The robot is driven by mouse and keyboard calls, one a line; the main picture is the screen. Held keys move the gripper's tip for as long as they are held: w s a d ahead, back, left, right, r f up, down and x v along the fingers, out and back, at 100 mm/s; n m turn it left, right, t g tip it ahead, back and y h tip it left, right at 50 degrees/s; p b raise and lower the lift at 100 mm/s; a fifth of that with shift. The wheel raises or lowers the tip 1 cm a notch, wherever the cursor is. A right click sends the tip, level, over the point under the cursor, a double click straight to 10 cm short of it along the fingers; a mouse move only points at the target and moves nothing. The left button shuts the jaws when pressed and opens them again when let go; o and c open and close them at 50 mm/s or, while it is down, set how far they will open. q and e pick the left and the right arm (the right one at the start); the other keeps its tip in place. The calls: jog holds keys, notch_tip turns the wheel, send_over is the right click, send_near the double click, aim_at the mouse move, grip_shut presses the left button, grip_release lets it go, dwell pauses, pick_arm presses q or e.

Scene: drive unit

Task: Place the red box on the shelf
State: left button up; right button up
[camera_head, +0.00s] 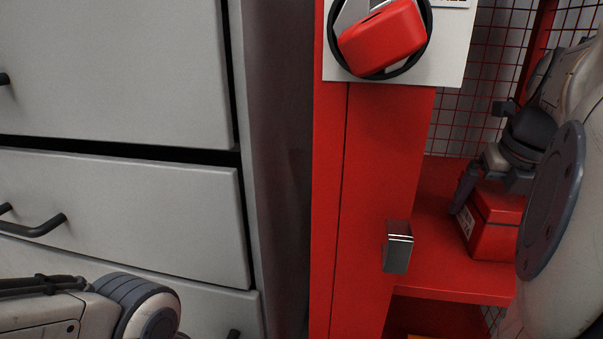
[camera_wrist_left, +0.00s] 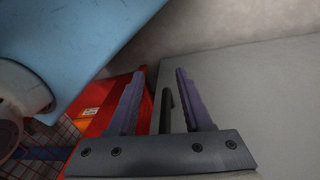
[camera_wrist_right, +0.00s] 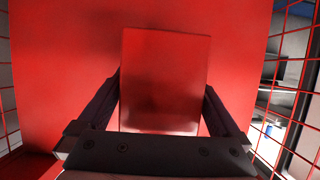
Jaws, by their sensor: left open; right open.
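The red box (camera_head: 495,228) sits on the red shelf (camera_head: 440,268) inside the red mesh-sided cabinet, at the right of the head view. My right gripper (camera_head: 478,190) is open at the box, with one finger beside its left side. In the right wrist view the box (camera_wrist_right: 165,80) lies between the open fingers of the right gripper (camera_wrist_right: 163,82); whether they touch it is unclear. My left gripper (camera_wrist_left: 160,72) is open and empty in the left wrist view, near a grey surface with a dark handle. Its fingers are outside the head view.
Grey drawers (camera_head: 120,210) with dark handles stand at the left. A red post (camera_head: 375,190) with a silver latch (camera_head: 398,247) and a red rotary switch (camera_head: 382,38) stands left of the shelf opening. Red wire mesh (camera_head: 500,75) closes the cabinet's back.

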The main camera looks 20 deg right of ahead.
aim_at(497, 189)
jog(key=p+v, duration=0.4)
jog(key=v, duration=0.1)
jog(key=shift+r, duration=0.3)
jog(key=shift+s+r+b, duration=0.1)
jog(key=shift+s+b, duration=0.1)
jog(key=shift+b, duration=0.45)
jog(key=shift+s+a+r, duration=0.2)
jog(key=shift+r, duration=0.45)
